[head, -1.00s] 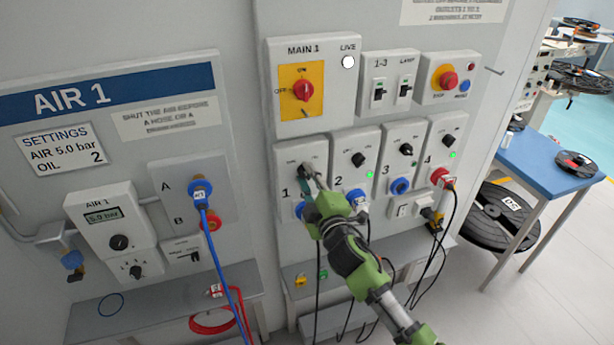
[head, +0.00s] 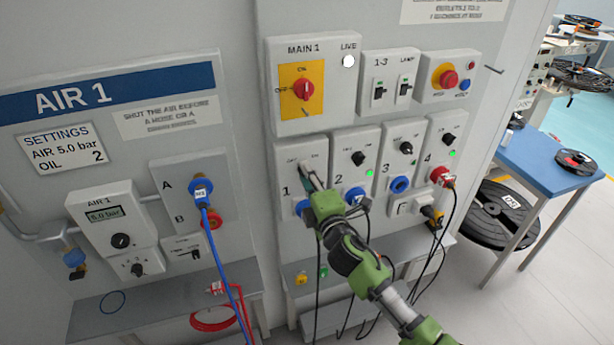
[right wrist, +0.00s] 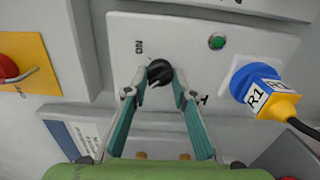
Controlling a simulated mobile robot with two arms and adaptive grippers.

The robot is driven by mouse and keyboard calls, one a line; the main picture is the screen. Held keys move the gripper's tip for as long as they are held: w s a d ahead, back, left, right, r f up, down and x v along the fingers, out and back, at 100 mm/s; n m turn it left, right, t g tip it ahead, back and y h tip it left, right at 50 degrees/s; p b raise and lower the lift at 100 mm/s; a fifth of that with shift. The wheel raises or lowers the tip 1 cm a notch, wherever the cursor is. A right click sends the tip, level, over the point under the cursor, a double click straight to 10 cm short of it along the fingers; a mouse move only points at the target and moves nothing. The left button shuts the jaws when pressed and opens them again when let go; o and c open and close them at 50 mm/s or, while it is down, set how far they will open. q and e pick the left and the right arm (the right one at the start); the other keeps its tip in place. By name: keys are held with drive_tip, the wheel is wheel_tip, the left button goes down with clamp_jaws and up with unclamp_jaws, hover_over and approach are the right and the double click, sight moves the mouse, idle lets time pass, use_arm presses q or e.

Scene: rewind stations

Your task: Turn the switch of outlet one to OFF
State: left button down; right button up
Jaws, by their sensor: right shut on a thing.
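The black rotary switch of outlet one (right wrist: 159,72) sits between the fingertips of my right gripper (right wrist: 163,86) in the right wrist view. The gripper is shut on it. The ON mark shows beside the knob; the other mark is partly hidden by a finger. I cannot tell which way the knob points. A green lamp (right wrist: 217,42) and a blue socket with a plug (right wrist: 258,85) labelled R1 are on the same panel. In the head view my right gripper (head: 312,178) covers much of the outlet one panel (head: 286,158). My left gripper is not in view.
Outlet two's switch (head: 358,158) is close to the right of my gripper. The MAIN 1 red switch (head: 303,90) is above. Cables hang below the outlets. The AIR 1 panel (head: 103,213) is at left, a blue table (head: 545,165) at right.

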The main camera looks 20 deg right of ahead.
drive_tip(key=o, duration=1.1)
drive_tip(key=s, duration=1.2)
drive_tip(key=shift+d, duration=0.2)
